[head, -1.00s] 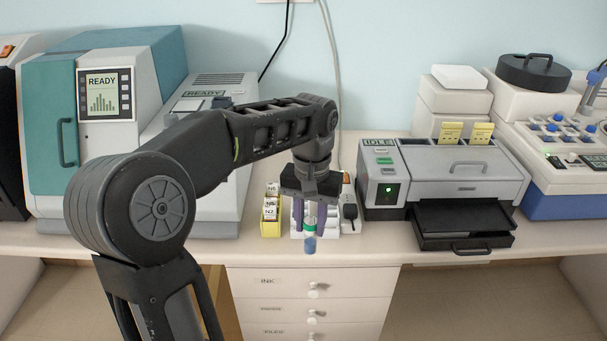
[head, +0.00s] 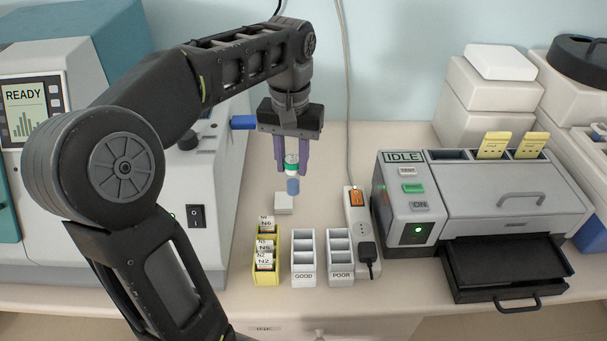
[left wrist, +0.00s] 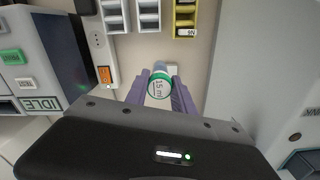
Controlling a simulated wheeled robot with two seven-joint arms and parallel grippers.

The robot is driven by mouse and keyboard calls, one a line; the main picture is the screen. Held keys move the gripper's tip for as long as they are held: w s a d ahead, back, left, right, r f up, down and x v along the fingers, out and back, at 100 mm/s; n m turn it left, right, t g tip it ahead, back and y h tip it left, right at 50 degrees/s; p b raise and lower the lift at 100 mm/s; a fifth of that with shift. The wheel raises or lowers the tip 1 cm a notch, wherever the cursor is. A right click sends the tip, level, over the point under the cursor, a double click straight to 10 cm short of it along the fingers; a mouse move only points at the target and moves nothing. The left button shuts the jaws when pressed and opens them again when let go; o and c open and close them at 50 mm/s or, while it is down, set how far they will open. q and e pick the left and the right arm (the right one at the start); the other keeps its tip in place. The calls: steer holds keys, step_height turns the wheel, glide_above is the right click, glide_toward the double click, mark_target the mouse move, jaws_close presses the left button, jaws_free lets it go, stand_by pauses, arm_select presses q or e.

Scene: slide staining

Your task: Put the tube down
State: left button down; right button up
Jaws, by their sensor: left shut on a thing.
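My left gripper (head: 291,165) is shut on a small tube (head: 292,165) with a green band, a white label and a blue lower end. The purple fingers sit on both sides of it, and the tube hangs upright above the bench. In the left wrist view, the tube (left wrist: 159,86) shows end-on between the fingers, with a green ring and "15 m" lettering. A small white block (head: 284,203) lies on the bench just below the tube in the head view. My right gripper is not in view.
A yellow rack (head: 266,274) of labelled slides, a white GOOD rack (head: 303,276) and a white POOR rack (head: 340,276) stand in front. A power strip (head: 357,205) and the IDLE machine (head: 405,235) stand to the right. The READY machine (head: 205,165) is at left. Bench behind the racks is mostly clear.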

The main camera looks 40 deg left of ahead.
mark_target(293, 195)
arm_select(q)
steer(key=shift+w, duration=0.1)
steer(key=shift+r, duration=0.1)
steer(key=shift+f+p, duration=0.3)
steer(key=shift+f, duration=2.85)
step_height(293, 195, down, 3)
steer(key=shift+f, duration=0.35)
